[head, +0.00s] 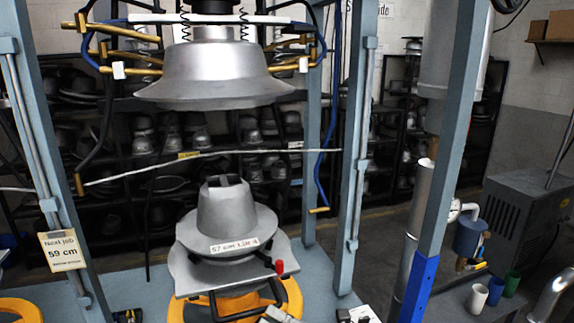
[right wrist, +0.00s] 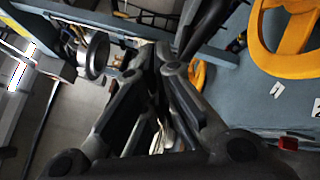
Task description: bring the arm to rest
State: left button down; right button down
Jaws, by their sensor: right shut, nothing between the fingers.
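My right gripper (right wrist: 155,58) fills the middle of the right wrist view. Its two dark fingers converge at the tips with nothing between them. I cannot make it out surely in the head view. My left gripper is not in view. In the head view, the hat press has a silver upper die (head: 212,75) hanging above a grey hat-shaped lower mould (head: 235,215). The mould carries a label that seems to read 57 cm and sits on a grey plate (head: 190,275) with a red knob (head: 279,267). The two dies are apart.
Blue-grey posts (head: 352,150) frame the press. A sign (head: 61,250) on the left post reads "Next job 59 cm". Yellow curved parts (right wrist: 290,35) show on the blue surface (right wrist: 240,90). Cups (head: 478,297) stand at right. Shelves of moulds (head: 165,185) line the back.

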jog(key=w+d+r+m+t+h, duration=0.1)
jog(key=w+d+m+t+h, duration=0.1)
jog(key=d+m+t+h, duration=1.25)
jog(key=s+d+f+m+g+h, duration=0.2)
jog(key=s+d+f+m+g, duration=0.2)
jog(key=f+m+g, duration=0.25)
jog(key=s+d+f+m+g+h, duration=0.1)
jog(key=s+d+f+m+g, duration=0.4)
jog(key=m, duration=0.3)
jog(key=s+f+m+g+y, duration=0.1)
jog(key=s+f+m+g, duration=0.1)
jog(key=s+f+g, duration=0.5)
jog(key=s+f+m+g, duration=0.2)
jog(key=s+f, duration=0.1)
jog(key=s, duration=0.8)
notch_tip(320, 180, down, 30)
jog(key=s+g+b, duration=0.2)
jog(key=b, duration=0.2)
jog(key=s+d+f+b, duration=0.2)
jog(key=s+f, duration=1.4)
jog(key=f, duration=0.3)
jog(key=shift+s+d+g+b, duration=0.25)
jog(key=shift+s+g+b, duration=0.15)
